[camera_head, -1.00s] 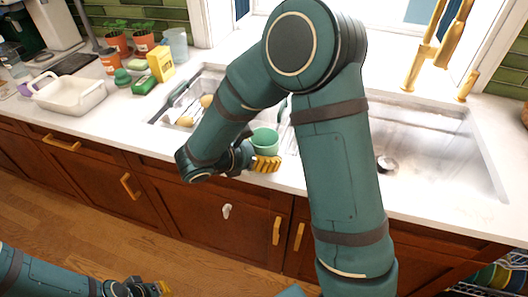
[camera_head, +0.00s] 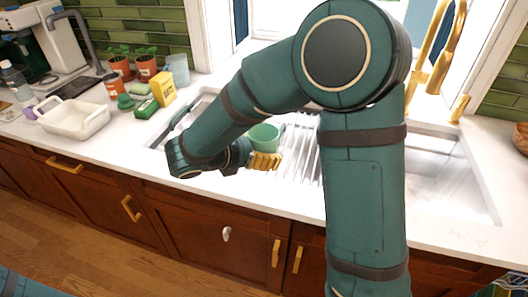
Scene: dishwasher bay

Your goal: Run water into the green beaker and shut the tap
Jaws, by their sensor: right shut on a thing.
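The green beaker (camera_head: 263,136) is in the middle of the view, over the front of the ribbed drainer by the sink. My right gripper (camera_head: 264,161) has its yellow fingers shut on the beaker, at its near side. The beaker looks upright; its inside is too small to tell whether it holds water. The gold tap (camera_head: 436,62) stands behind the sink at the upper right, with a short gold piece (camera_head: 460,108) beside its base. No water stream shows. My right arm hides part of the sink. My left gripper is out of view; only a bit of that arm shows bottom left.
The sink basin (camera_head: 440,170) lies to the right of my arm, and the ribbed drainer (camera_head: 302,150) to its left. A white tub (camera_head: 72,122), a yellow box (camera_head: 163,88), a green sponge (camera_head: 146,109) and potted plants (camera_head: 146,66) stand on the left counter.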

